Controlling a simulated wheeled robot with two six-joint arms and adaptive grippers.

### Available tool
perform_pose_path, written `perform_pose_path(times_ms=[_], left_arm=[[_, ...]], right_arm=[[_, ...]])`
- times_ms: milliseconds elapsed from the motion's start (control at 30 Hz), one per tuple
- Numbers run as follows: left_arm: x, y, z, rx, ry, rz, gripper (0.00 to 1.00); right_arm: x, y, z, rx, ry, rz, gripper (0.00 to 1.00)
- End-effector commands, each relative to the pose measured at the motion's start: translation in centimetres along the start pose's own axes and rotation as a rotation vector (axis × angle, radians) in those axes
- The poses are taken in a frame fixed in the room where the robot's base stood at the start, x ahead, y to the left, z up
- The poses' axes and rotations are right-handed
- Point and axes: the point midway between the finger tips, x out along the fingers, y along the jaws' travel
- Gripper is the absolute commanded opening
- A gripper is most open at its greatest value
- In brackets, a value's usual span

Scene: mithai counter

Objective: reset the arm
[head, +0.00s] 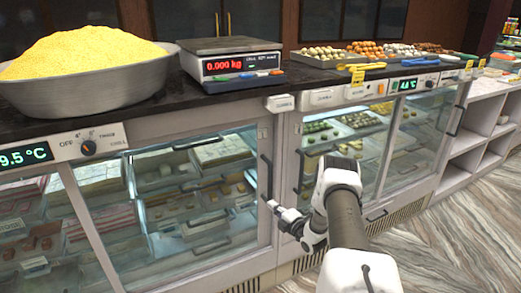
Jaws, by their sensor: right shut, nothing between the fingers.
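My right arm comes in from the bottom right. Its right gripper (272,205) points left, in front of the glass counter near the dark vertical handle (267,176) of the left cabinet's sliding door. The gripper is shut and holds nothing. I cannot tell whether its tip touches the door frame or stands just in front of it. My left gripper and left arm are out of the picture.
A large metal bowl (110,94) of yellow sweets and a scale (229,64) reading 0.000 kg stand on the dark countertop. Trays of sweets (331,55) line the counter at right. Glass cabinets stand below. The wood-patterned floor (450,245) at right is clear.

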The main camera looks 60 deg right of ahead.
Motion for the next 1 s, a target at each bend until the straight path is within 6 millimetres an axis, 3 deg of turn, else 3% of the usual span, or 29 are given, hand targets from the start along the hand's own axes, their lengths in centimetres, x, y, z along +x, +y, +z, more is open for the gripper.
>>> perform_pose_path(times_ms=[367, 433, 500, 567, 667, 700, 767, 800, 867, 900, 967, 1000], left_arm=[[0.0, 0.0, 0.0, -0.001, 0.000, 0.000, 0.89], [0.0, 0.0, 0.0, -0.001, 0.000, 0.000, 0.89], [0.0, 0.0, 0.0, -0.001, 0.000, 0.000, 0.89], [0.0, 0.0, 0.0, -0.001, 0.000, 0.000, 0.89], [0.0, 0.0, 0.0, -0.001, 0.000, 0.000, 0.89], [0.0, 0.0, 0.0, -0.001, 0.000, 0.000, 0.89], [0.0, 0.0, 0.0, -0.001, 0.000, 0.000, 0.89], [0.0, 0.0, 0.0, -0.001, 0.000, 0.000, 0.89], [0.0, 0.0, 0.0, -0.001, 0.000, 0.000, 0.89], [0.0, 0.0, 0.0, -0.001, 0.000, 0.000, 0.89], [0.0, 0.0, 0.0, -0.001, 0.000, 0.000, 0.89], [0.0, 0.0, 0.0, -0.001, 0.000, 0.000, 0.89]], right_arm=[[-0.2, 0.0, 0.0, 0.000, 0.001, 0.001, 0.00], [0.2, 0.2, -0.7, 0.001, 0.013, 0.005, 0.00], [1.5, 0.6, -2.8, 0.000, 0.050, 0.011, 0.00], [3.1, 1.0, -5.9, 0.001, 0.105, 0.016, 0.00], [4.9, 1.0, -14.1, 0.030, 0.226, -0.010, 0.00], [5.1, 0.6, -17.8, 0.048, 0.270, -0.038, 0.00], [4.8, -0.2, -23.3, 0.080, 0.330, -0.099, 0.00], [4.2, -1.0, -26.9, 0.113, 0.365, -0.156, 0.00], [2.5, -2.3, -32.0, 0.172, 0.407, -0.260, 0.00], [0.8, -3.3, -35.2, 0.218, 0.427, -0.345, 0.00], [-2.4, -5.0, -39.4, 0.288, 0.439, -0.488, 0.00], [-5.0, -6.1, -41.7, 0.336, 0.431, -0.596, 0.00]])
